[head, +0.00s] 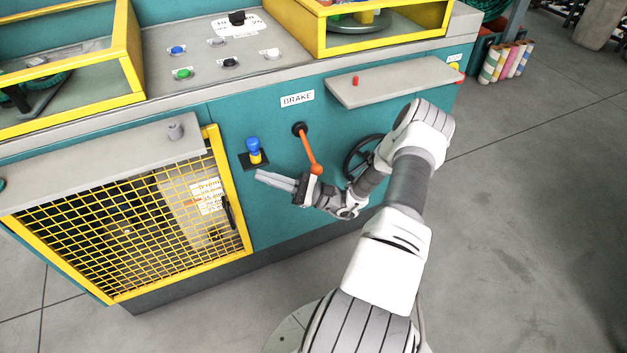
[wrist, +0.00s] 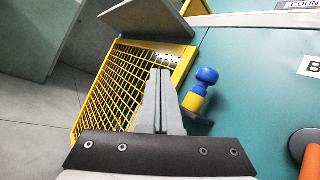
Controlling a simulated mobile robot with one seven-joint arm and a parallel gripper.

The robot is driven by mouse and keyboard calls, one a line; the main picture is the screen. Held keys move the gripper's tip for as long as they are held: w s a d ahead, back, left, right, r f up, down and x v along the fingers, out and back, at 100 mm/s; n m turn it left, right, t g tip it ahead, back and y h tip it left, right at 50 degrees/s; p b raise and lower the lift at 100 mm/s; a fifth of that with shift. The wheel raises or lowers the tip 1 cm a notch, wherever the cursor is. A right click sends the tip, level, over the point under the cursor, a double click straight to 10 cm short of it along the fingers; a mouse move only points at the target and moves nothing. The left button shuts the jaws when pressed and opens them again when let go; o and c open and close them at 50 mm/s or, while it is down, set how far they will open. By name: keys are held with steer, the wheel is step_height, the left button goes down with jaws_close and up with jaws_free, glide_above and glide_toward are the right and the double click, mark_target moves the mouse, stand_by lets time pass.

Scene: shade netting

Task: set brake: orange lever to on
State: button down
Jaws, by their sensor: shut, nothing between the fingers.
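The orange brake lever (head: 308,150) is on the teal machine front, below the BRAKE label (head: 297,99). It hangs from a dark pivot and slants down to the right, ending in a round orange knob. Part of it also shows at the lower right edge of the wrist view (wrist: 309,160). My gripper (head: 262,177) is shut and empty. It points left, its fingers below and left of the lever's knob, with the gripper body close to the knob; I cannot tell whether they touch. The shut fingers are central in the wrist view (wrist: 160,85). No on or off marking is legible.
A blue-and-yellow knob (head: 254,150) stands just above my fingertips. A black handwheel (head: 362,157) is behind my wrist. A yellow mesh door (head: 130,235) is to the left. Grey shelves jut out at the left (head: 100,165) and upper right (head: 400,78).

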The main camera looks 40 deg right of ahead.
mark_target(309, 153)
steer(key=s+d+f+m+t+h+b, duration=0.2)
steer(key=d+f+m+t+h, duration=0.3)
steer(key=f+m+h, duration=0.3)
steer(key=s+d+f+m+t+h+b, duration=0.2)
steer(key=d+f+m+t+h, duration=0.4)
steer(key=m+h, duration=0.4)
step_height(309, 153, down, 2)
steer(key=s+d+h, duration=0.1)
steer(key=h, duration=0.3)
steer(key=shift+d+b, duration=0.2)
steer(key=shift+b, duration=0.15)
steer(key=shift+w, duration=0.1)
steer(key=b+x, duration=0.2)
steer(key=x, duration=0.8)
steer(key=shift+s+a+r, duration=0.1)
steer(key=shift+s+r, duration=0.25)
steer(key=shift+s, duration=0.3)
steer(key=shift+s+r, duration=0.35)
steer(key=shift+s, duration=0.3)
steer(key=shift+s+a+r, duration=0.1)
steer(key=shift+s+r, duration=0.25)
steer(key=shift+s, duration=0.3)
steer(key=shift+d+r, duration=0.1)
steer(key=shift+r, duration=0.05)
